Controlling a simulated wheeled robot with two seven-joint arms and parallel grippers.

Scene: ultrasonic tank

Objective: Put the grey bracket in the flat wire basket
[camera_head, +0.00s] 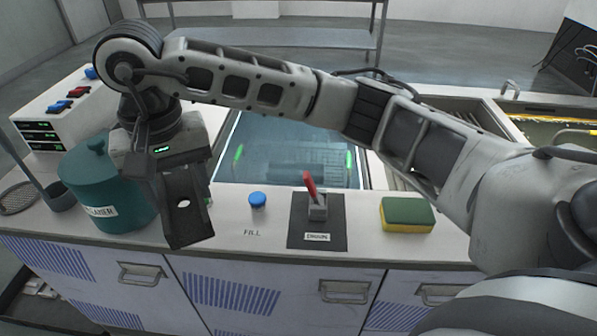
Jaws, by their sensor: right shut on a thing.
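My right gripper (180,190) reaches across from the right and hangs over the left part of the counter, between the teal pot and the tank. It is shut on a dark grey plate with a round hole, which looks like the grey bracket (184,222). The piece hangs downward in front of the counter's front edge in the picture. A faint grid shape (315,156) shows under the water in the tank (226,150); I cannot tell surely whether it is the flat wire basket. My left gripper is not in view.
A teal lidded pot (100,185) stands close left of the gripper. A blue button (257,199), a red drain lever (311,188) and a green-yellow sponge (407,215) line the front counter. A dark mesh disc (18,198) lies far left. A control box (65,110) stands behind the pot.

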